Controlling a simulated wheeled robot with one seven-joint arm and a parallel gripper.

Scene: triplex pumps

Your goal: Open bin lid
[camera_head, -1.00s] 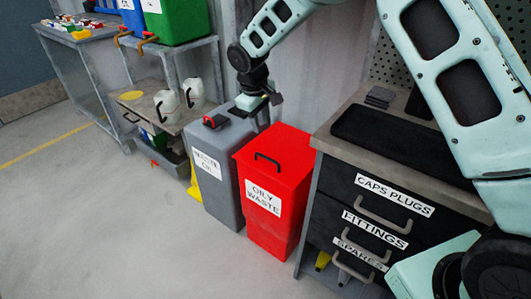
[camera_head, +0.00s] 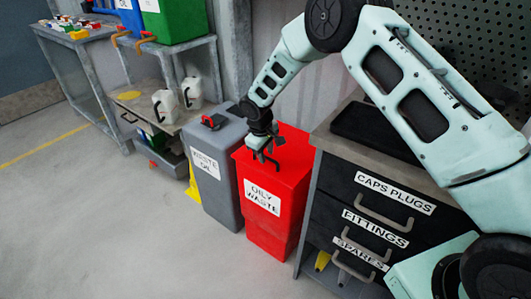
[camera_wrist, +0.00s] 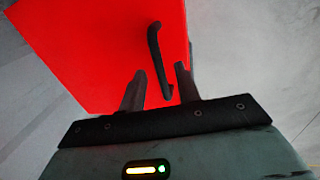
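The red bin (camera_head: 278,190) labelled "OILY WASTE" stands upright between a grey bin and a drawer cabinet. Its red lid (camera_head: 292,155) is shut and carries a dark bar handle, which shows in the wrist view (camera_wrist: 157,55). My gripper (camera_head: 264,155) is just above the lid at the handle. In the wrist view my gripper (camera_wrist: 160,82) is open, with the two fingers apart. The near end of the handle appears between or just beyond the fingertips; I cannot tell whether they touch it.
The grey "WASTE OIL" bin (camera_head: 216,165) with a red-and-black top handle stands close on the left. The drawer cabinet (camera_head: 372,212) with bar handles stands close on the right. A bench with white jugs (camera_head: 166,105) is farther left. The floor in front (camera_head: 130,225) is clear.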

